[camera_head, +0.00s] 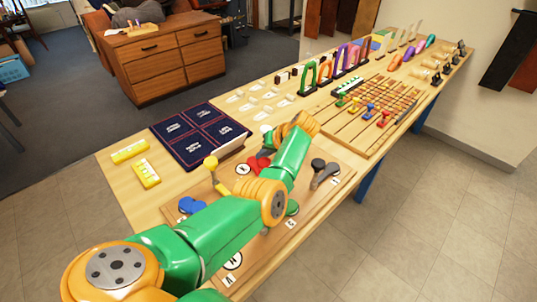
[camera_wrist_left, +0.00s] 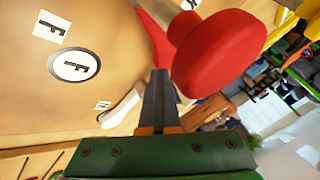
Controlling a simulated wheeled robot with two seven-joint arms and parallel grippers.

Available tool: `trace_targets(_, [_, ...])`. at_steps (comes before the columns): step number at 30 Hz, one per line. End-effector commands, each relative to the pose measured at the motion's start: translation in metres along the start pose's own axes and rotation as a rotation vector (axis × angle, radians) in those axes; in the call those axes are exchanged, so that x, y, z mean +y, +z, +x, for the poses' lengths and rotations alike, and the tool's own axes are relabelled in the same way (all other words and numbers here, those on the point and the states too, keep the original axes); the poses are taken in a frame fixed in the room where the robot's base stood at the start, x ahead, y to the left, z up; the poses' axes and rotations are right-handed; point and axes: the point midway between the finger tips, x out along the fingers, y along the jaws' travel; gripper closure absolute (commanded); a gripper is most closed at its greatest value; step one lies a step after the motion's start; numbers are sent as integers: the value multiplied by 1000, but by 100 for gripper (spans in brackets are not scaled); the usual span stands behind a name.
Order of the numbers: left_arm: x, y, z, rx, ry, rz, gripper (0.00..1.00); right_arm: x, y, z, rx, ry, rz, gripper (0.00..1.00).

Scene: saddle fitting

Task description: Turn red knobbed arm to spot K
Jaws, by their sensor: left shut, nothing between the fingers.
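The red knobbed arm (camera_head: 258,163) shows in the head view as a small red patch on the wooden board (camera_head: 333,188), partly hidden by my left arm. In the left wrist view its round red knob (camera_wrist_left: 222,52) is large, just right of my left gripper (camera_wrist_left: 160,78). The gripper's fingers are together with nothing between them; whether they touch the red part behind them I cannot tell. A round spot marked F (camera_wrist_left: 75,66) lies on the board at the left. In the head view a round spot (camera_head: 243,169) lies beside the red patch, its letter too small to read surely.
Other knobbed arms stand on the board: yellow (camera_head: 211,162), blue (camera_head: 190,205), dark grey (camera_head: 318,165) and green (camera_head: 292,208). A dark blue panelled case (camera_head: 200,133) lies behind. Yellow blocks (camera_head: 145,172) lie left; a slotted wooden board (camera_head: 350,125) is farther right.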

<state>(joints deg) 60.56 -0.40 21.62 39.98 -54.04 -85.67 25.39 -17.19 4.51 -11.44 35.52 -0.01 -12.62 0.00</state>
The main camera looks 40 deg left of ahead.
Motion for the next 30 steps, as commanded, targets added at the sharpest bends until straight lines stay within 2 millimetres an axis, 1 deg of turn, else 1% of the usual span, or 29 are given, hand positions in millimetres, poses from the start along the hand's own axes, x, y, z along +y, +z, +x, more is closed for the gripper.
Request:
trace_targets(1, [1,3,6,-9,-8,-14,100,0,1,9,0,0,0,50])
trace_targets(3, [-1,2,5,-16,-15,-27,100,0,1,11,0,0,0,50])
trace_targets(30, [-4,2,2,-23,-23,-40,100,1,1,9,0,1,-1,50])
